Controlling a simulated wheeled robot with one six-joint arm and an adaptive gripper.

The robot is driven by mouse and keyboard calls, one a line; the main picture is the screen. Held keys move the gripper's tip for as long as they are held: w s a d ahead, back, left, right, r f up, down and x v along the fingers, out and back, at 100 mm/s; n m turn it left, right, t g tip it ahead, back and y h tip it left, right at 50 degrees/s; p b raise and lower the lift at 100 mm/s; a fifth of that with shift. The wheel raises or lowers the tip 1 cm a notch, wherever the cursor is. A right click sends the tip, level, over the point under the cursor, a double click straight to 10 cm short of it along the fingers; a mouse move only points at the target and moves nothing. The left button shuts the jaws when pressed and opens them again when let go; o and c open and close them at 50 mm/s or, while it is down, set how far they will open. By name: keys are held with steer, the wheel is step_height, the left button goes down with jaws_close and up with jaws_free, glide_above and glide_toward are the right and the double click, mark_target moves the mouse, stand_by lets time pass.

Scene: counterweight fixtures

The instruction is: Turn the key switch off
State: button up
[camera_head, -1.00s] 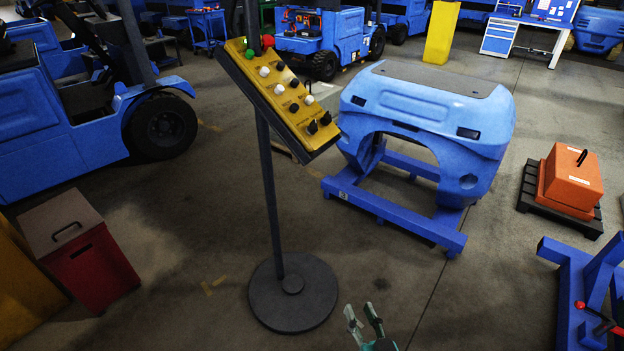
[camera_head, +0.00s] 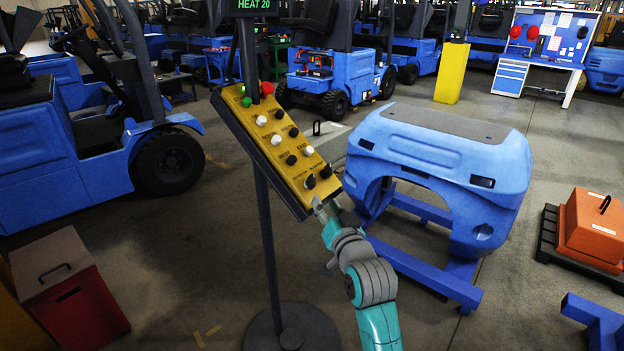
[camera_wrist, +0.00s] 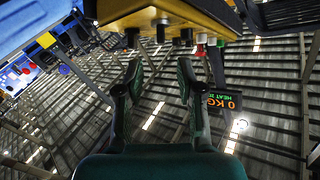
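The yellow control panel (camera_head: 272,138) is tilted on a dark pole and carries white, black, green and red controls. Two larger black knobs, one (camera_head: 310,181) beside the other (camera_head: 325,171), sit at its lower end; which control is the key switch I cannot tell. My gripper (camera_head: 322,205) is at the panel's lower end, just below these knobs. In the wrist view my gripper (camera_wrist: 160,72) is open with nothing between its fingers. There the panel's yellow side (camera_wrist: 185,12) is above the fingertips, with dark knobs (camera_wrist: 161,30) pointing down, apart from the fingers.
A display (camera_head: 252,5) above the panel reads "HEAT 20". A blue counterweight (camera_head: 440,165) on a blue stand is right of the panel. A red bin (camera_head: 78,300) is at lower left, an orange block (camera_head: 592,230) at right. Forklifts stand behind. Floor between is clear.

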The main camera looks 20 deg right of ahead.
mark_target(315, 186)
steer(key=w, duration=1.1)
steer(key=shift+a+r, duration=0.15)
steer(key=shift+a, duration=0.1)
jaws_close()
